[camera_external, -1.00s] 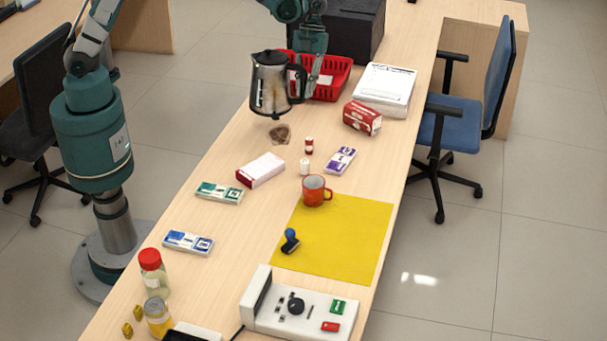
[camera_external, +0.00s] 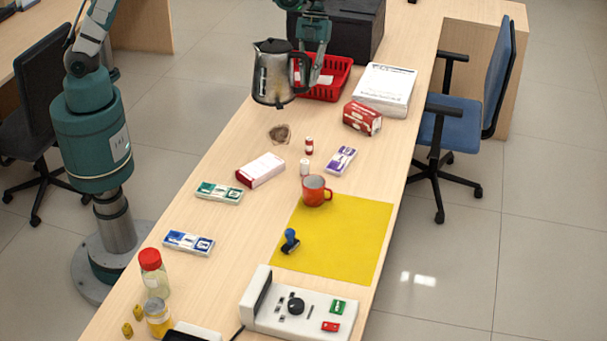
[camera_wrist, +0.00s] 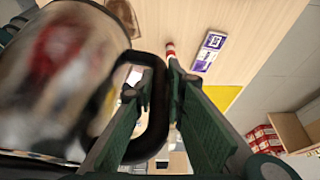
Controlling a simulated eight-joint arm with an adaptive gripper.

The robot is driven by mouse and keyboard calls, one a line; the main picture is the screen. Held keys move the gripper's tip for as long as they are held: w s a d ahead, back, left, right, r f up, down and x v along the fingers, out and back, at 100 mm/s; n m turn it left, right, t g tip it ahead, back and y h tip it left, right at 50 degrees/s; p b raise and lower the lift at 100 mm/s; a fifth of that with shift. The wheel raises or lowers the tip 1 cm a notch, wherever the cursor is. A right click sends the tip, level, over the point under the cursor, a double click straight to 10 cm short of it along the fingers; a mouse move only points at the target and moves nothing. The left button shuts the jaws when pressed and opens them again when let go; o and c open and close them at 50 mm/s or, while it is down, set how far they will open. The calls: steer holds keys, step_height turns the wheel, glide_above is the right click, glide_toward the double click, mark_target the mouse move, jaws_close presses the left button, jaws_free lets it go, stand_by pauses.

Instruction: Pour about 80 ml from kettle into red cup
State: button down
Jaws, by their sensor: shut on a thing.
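The kettle (camera_external: 273,75), metal with a black handle and lid, hangs upright above the counter in the external view. My gripper (camera_external: 304,80) is at its right side, shut on the handle. In the wrist view the kettle (camera_wrist: 55,75) fills the left, and the green fingers of my gripper (camera_wrist: 160,95) are at the black handle. The red cup (camera_external: 314,191) stands upright at the top left corner of the yellow mat (camera_external: 345,235), well in front of the kettle, with its handle to the right. The kettle's contents are hidden.
A red basket (camera_external: 328,88) and a dark box stand behind the kettle. A small red-and-white bottle (camera_external: 309,145), a white bottle (camera_external: 305,167) and a white-and-red box (camera_external: 261,170) lie between kettle and cup. A blue-handled stamp (camera_external: 290,240) is on the mat's left edge.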

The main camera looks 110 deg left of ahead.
steer(key=w+d+n+t+y+b, duration=0.1)
steer(key=w+d+n, duration=0.25)
steer(key=w, duration=0.75)
steer(key=w+d+n+t+b, duration=0.15)
steer(key=w+d, duration=0.35)
steer(key=w, duration=0.7)
steer(key=w+d+n+t+y, duration=0.1)
steer(key=w+d+n, duration=0.35)
steer(key=w, duration=0.65)
step_height(320, 180, down, 12)
steer(key=shift+s+m, duration=0.15)
steer(key=shift+m, duration=0.3)
steer(key=shift+d+r, duration=0.1)
steer(key=shift+r, duration=0.15)
